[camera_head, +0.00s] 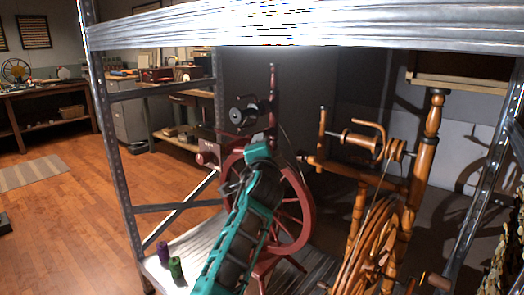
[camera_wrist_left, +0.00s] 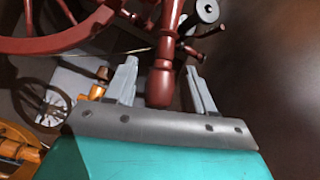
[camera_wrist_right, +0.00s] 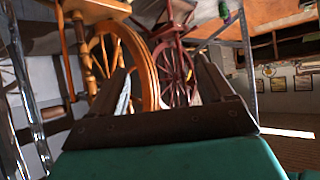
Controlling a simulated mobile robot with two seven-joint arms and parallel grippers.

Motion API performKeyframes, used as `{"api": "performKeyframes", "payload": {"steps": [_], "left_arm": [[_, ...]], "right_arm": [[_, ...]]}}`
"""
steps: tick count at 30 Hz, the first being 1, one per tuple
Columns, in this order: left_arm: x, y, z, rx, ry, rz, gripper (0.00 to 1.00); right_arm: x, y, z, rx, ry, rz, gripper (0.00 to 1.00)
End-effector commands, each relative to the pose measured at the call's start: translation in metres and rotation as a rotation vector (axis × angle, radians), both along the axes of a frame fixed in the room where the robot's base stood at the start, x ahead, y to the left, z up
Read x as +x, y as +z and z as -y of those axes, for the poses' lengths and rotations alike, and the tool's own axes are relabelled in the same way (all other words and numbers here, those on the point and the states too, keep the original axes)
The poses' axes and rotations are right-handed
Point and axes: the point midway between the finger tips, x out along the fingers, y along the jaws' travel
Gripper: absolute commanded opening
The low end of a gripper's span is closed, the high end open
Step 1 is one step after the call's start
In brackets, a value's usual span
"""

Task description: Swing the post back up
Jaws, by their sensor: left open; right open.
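The dark red spinning wheel (camera_head: 290,215) stands on the shelf in the head view. One turned red post (camera_head: 273,95) stands upright beside its black bobbin (camera_head: 245,114). My left gripper (camera_head: 232,183) is in front of the red wheel, partly hidden by its own arm. In the left wrist view, a red turned post (camera_wrist_left: 163,70) with a rounded end lies between the open fingers, with gaps visible on both sides. I cannot tell how far it is tilted. My right gripper (camera_wrist_right: 165,90) is open and empty, facing the orange wooden wheel (camera_wrist_right: 145,65); it is outside the head view.
An orange wooden spinning wheel (camera_head: 365,245) stands close on the right. A metal shelf beam (camera_head: 300,25) crosses above, with an upright (camera_head: 115,130) at left. Purple (camera_head: 163,252) and green (camera_head: 175,268) spools stand on the shelf's front left. The wooden floor at left is open.

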Motion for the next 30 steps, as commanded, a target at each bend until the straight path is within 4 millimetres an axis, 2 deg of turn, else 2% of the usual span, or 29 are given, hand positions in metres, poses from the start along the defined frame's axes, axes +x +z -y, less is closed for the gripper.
{"api": "performKeyframes", "payload": {"steps": [4, 21, 30], "left_arm": [[0.0, 0.0003, 0.0001, 0.0, 0.0, 0.0, 0.54], [0.0001, 0.0, 0.0, -0.001, 0.0, 0.0, 0.0], [0.0001, 0.0003, -0.0002, -0.001, 0.0, 0.0, 0.0]], "right_arm": [[-0.0007, -0.0006, 0.0009, -0.004, 0.002, -0.001, 0.81], [-0.0011, -0.0013, 0.0019, -0.007, 0.004, -0.003, 0.81], [-0.001, -0.0006, 0.0011, -0.004, 0.001, -0.003, 0.81]]}}
